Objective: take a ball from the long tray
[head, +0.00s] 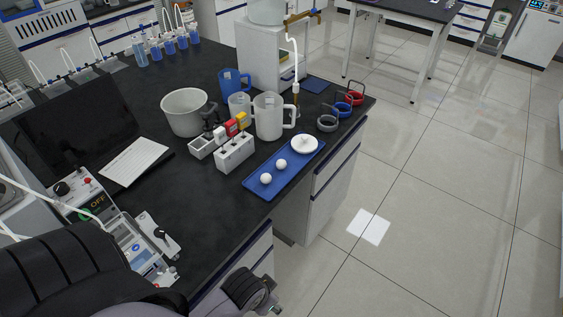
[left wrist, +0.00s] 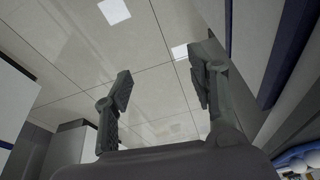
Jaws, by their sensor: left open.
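The long blue tray (head: 262,187) lies on the black bench near its right edge in the head view. Two white balls (head: 266,178) (head: 281,164) rest on it, with a round white lidded dish (head: 305,145) at its far end. My left gripper (left wrist: 160,78) is open and empty in the left wrist view, its fingers apart over the floor. A blue edge with white rounded shapes (left wrist: 313,158) shows at that view's lower right corner, too cropped to identify. Dark parts of my arm fill the lower left of the head view; its fingertips are not clear there. My right gripper is not seen.
Several coloured rings (head: 342,108) lie near the bench's far right corner. Open floor (head: 430,220) lies right of the bench.

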